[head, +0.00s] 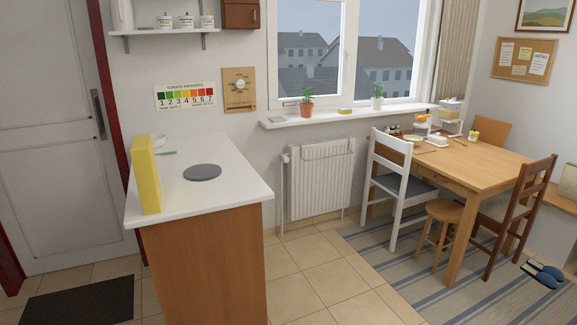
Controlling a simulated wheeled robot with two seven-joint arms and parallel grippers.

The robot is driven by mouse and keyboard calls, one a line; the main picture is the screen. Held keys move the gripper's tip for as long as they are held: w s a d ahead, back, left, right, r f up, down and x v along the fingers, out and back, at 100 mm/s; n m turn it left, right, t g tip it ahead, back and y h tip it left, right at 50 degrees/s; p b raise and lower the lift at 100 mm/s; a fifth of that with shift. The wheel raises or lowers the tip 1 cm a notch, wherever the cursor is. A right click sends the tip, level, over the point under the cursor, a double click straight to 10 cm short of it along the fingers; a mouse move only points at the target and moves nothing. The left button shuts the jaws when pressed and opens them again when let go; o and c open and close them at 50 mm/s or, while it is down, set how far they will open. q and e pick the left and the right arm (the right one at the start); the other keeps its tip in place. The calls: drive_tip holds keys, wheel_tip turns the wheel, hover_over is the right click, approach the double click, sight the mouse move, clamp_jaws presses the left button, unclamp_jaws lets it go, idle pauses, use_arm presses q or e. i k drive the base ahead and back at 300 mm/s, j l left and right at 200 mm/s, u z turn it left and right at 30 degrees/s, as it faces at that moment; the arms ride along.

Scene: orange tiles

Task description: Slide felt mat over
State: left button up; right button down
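A round grey mat (202,172), which looks like the felt mat, lies flat on the white counter top (232,195) near its middle. Nothing rests on it. A tall yellow box (146,176) stands upright at the left edge of the counter, to the left of the mat and apart from it. Neither of my grippers shows in the head view.
A small green item (166,153) and a whitish object (159,140) lie behind the box. The counter's right side is clear. A wooden table (470,164) with chairs, a stool (440,222) and a striped rug (400,262) are to the right.

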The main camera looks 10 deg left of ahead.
sight(204, 171)
drive_tip(key=i+u, duration=0.15)
drive_tip(key=i, duration=0.55)
drive_tip(key=i+l+u, duration=0.15)
drive_tip(key=i, duration=0.55)
drive_tip(key=i+l+u, duration=0.25)
drive_tip(key=i+u, duration=0.15)
drive_tip(key=i+l+u, duration=0.85)
drive_tip(key=i+l, duration=0.1)
drive_tip(key=l, duration=0.05)
